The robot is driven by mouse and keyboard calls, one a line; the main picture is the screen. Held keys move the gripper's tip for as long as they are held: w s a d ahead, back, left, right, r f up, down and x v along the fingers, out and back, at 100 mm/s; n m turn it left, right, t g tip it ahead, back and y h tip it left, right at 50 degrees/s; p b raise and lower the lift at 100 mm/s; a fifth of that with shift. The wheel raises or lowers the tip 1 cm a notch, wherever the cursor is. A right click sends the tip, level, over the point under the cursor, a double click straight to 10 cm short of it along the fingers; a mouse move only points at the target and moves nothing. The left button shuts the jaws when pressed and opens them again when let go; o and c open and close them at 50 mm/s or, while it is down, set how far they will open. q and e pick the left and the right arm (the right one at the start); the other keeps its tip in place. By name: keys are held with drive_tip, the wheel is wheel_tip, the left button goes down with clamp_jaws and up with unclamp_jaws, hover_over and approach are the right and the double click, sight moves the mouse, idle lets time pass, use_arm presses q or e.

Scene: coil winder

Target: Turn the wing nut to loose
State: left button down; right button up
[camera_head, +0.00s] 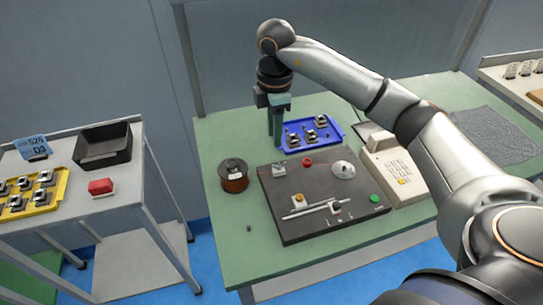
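The coil winder is a dark flat machine (280,217) on the green table. It carries a red button (307,162), a green button (374,198), a round light disc (343,169), a small metal block (279,169) and a thin metal rod (305,210) near its front. A wing nut is too small to make out for certain. My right gripper (276,142) points down behind the machine, beside the blue tray, touching nothing I can make out. Its fingers show nearly edge-on, so their opening is unclear. My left gripper is not in view.
A blue tray (291,148) of metal parts, a copper wire spool (233,178) and a beige keypad unit (402,181) surround the machine. A grey cloth (490,135) lies right. A left side table holds a yellow tray (60,190), black bin (103,150) and red block (101,187).

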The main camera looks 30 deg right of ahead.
wheel_tip(320, 180, down, 10)
idle(0.4)
clamp_jaws()
idle(1.3)
